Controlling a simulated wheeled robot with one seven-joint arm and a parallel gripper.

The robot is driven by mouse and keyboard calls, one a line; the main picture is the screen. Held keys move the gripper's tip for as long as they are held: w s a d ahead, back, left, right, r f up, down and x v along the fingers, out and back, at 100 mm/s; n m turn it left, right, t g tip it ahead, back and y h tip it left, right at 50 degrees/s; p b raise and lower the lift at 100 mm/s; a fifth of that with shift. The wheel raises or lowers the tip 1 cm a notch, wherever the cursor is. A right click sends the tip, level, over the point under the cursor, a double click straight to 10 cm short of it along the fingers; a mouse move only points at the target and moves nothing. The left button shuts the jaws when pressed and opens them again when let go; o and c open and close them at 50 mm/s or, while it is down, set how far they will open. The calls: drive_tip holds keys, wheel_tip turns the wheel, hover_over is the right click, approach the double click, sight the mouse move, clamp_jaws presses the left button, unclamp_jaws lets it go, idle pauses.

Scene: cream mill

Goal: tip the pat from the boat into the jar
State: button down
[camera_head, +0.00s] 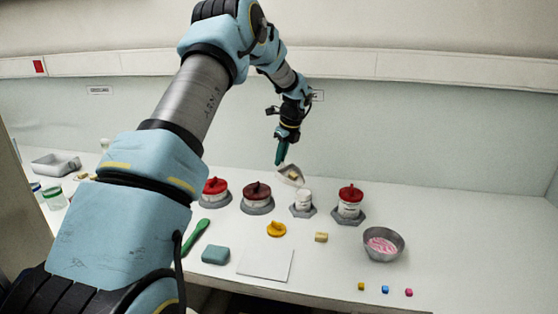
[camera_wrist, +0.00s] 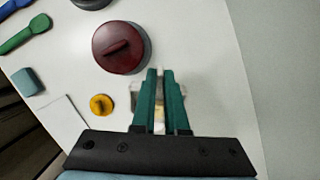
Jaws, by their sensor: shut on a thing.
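My gripper (camera_head: 281,160) has green fingers and is shut on the pale boat (camera_head: 284,173), holding it above the bench. The boat looks tilted, its right end lower. A small yellowish pat (camera_head: 293,177) shows in it. The open white jar (camera_head: 303,198) stands upright in a grey holder just below and right of the boat, apart from it. In the wrist view my gripper (camera_wrist: 160,75) has its fingers close together. The boat and the jar are mostly hidden behind the fingers there, and I cannot tell their edges apart.
Red-lidded jars (camera_head: 350,201) (camera_head: 215,190) and a dark red-lidded jar (camera_head: 257,197) flank the open jar. In front lie a yellow lid (camera_head: 277,230), a yellow block (camera_head: 321,237), a white tile (camera_head: 265,264) and a teal block (camera_head: 215,254). A metal bowl (camera_head: 384,258) is at right.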

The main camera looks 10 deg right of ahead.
drive_tip(key=shift+s+d+f+b, duration=0.1)
drive_tip(key=shift+s+b, duration=0.05)
drive_tip(key=shift+b, duration=0.2)
drive_tip(key=shift+s+d+r+t+b, duration=0.1)
drive_tip(key=shift+s+r+t+b, duration=0.15)
drive_tip(key=shift+b, duration=0.35)
drive_tip(key=shift+s+d+r+t+y+b, duration=0.15)
drive_tip(key=shift+r+t+y+b, duration=0.2)
drive_tip(key=shift+b, duration=0.65)
drive_tip(key=shift+s+d+r+t+y+b, duration=0.15)
drive_tip(key=shift+t+y+b, duration=0.25)
drive_tip(key=shift+b, duration=0.6)
drive_tip(key=shift+s+d+r+t+y+b, duration=0.45)
drive_tip(key=shift+s+t+b, duration=0.3)
drive_tip(key=shift+b, duration=0.4)
drive_tip(key=shift+s+d+r+t+y+b, duration=0.3)
drive_tip(key=shift+s+d+t+y+b, duration=0.35)
drive_tip(key=shift+b, duration=0.55)
drive_tip(key=shift+s+d+r+t+y+b, duration=0.4)
drive_tip(key=shift+s+t+b, duration=0.3)
drive_tip(key=shift+t+b, duration=0.35)
drive_tip(key=shift+r, duration=0.1)
wheel_tip(320, 180, up, 3)
drive_tip(key=p, duration=0.3)
